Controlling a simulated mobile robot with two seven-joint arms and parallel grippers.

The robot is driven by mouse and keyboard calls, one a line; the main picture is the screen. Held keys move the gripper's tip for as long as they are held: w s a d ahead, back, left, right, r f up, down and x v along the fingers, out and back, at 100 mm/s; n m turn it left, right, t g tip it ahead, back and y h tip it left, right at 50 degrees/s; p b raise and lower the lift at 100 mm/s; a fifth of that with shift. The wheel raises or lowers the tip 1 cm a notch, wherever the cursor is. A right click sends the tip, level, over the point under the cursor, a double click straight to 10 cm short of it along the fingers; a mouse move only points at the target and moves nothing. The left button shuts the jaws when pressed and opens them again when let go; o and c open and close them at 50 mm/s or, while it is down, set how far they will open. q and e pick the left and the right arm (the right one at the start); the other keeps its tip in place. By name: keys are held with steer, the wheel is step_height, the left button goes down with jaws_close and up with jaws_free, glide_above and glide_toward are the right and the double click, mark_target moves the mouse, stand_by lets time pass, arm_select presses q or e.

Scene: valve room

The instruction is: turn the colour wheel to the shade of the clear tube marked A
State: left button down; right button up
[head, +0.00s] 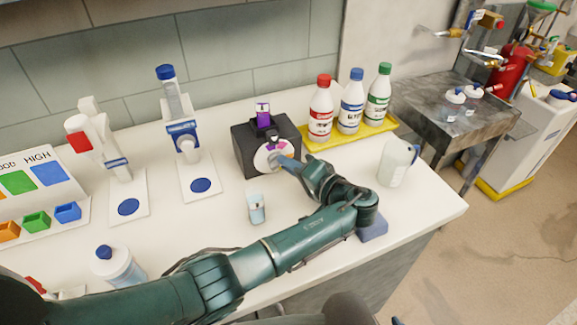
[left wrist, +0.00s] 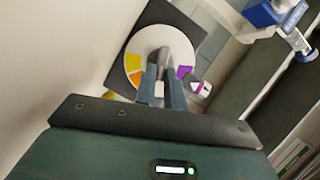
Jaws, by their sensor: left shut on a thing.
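The colour wheel (head: 264,158) is a pale disc on the front of a black box (head: 243,140). In the left wrist view the wheel (left wrist: 146,39) shows yellow and orange segments at left and a purple one at right; the fingers hide part of it. A small clear tube (head: 263,107) with purple contents stands on top of the box; I cannot read its mark. A purple-and-white item, likely this tube, shows beside the wheel in the left wrist view (left wrist: 200,88). My left gripper (head: 283,162) is shut on the wheel's middle. My right gripper is not in view.
A yellow tray (head: 352,138) with capped bottles is right of the box, and a white jug (head: 396,163) is nearer the right edge. Two white stands (head: 201,172) are at left.

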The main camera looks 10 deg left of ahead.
arm_select(q)
steer(key=shift+f+m+y, duration=0.2)
steer(key=shift+m+y, duration=0.2)
steer(key=shift+m, duration=0.4)
steer(key=shift+b, duration=0.3)
steer(key=c, duration=1.5)
jaws_free()
step_height(320, 180, up, 10)
steer(key=shift+r, duration=0.1)
